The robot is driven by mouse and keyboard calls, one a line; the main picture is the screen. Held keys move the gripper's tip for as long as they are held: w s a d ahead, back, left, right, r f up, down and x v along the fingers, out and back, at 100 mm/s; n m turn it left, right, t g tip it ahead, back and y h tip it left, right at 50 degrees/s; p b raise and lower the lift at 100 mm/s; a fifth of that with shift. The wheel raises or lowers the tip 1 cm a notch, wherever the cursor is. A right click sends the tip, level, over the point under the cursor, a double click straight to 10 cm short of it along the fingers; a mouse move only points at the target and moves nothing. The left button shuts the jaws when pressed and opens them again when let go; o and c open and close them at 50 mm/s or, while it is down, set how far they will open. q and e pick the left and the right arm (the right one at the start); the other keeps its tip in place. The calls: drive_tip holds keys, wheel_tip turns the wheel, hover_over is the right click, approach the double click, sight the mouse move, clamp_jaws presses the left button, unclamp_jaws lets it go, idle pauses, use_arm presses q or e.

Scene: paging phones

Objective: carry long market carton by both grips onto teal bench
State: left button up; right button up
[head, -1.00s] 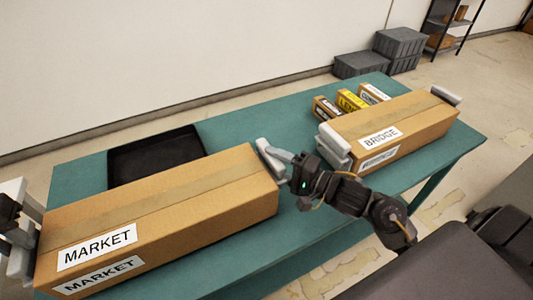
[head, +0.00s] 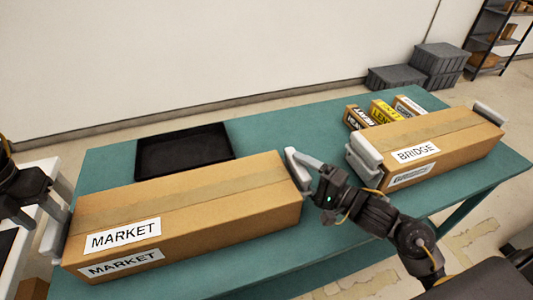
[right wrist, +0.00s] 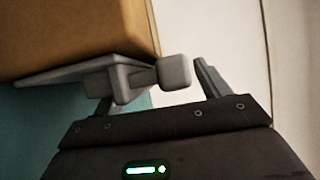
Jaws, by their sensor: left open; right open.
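The long market carton (head: 190,205) is brown, with white MARKET labels, and rests on the teal bench (head: 300,250). Its right grip (head: 298,170) is a pale grey piece on its end face. Its left grip (head: 53,230) shows at the other end. My right gripper (head: 317,180) is open at the right grip. In the right wrist view the grip's knob (right wrist: 173,72) shows close to one finger of my right gripper (right wrist: 160,100); I cannot tell whether they touch. My left gripper (head: 50,200) is open beside the left grip, partly cut off by the picture edge.
A BRIDGE carton (head: 430,148) with similar grips stands on the bench's right part. Several small labelled boxes (head: 385,112) stand behind it. A black tray (head: 183,152) lies behind the market carton. Grey crates (head: 437,60) and a shelf (head: 495,35) stand beyond the bench.

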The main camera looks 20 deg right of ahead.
use_arm(q)
wheel_tip(320, 180, up, 10)
idle(0.3)
use_arm(e)
drive_tip(key=shift+s+d, duration=0.1)
drive_tip(key=v, duration=1.2)
idle(0.4)
